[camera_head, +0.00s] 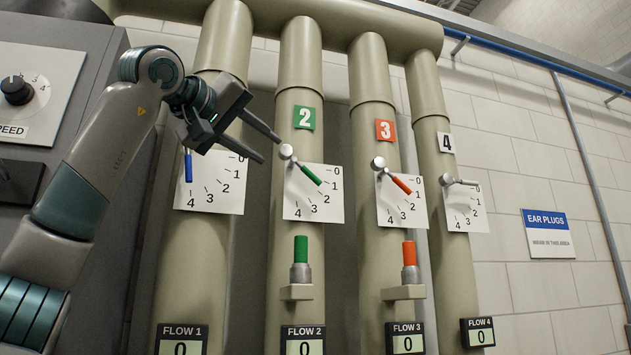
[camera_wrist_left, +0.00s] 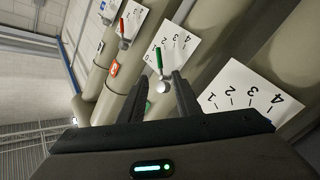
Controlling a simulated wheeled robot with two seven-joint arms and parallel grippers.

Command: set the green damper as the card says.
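The green damper's lever (camera_head: 306,170) slants down to the right from a round pale pivot knob (camera_head: 286,151) on pipe 2. In the left wrist view, the knob and green lever (camera_wrist_left: 158,62) appear between and just beyond the open fingers (camera_wrist_left: 163,76). Contact cannot be told. I see no readable setting card. My right gripper is out of view.
A blue lever (camera_head: 188,167) on pipe 1 is partly behind my arm. Pipe 3 has an orange-red lever (camera_head: 401,185), pipe 4 a pale one (camera_head: 463,182). Below stand a green-topped cylinder (camera_head: 301,249) and a red-topped one (camera_head: 409,254) on brackets. The FLOW 2 display (camera_head: 304,347) reads 0.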

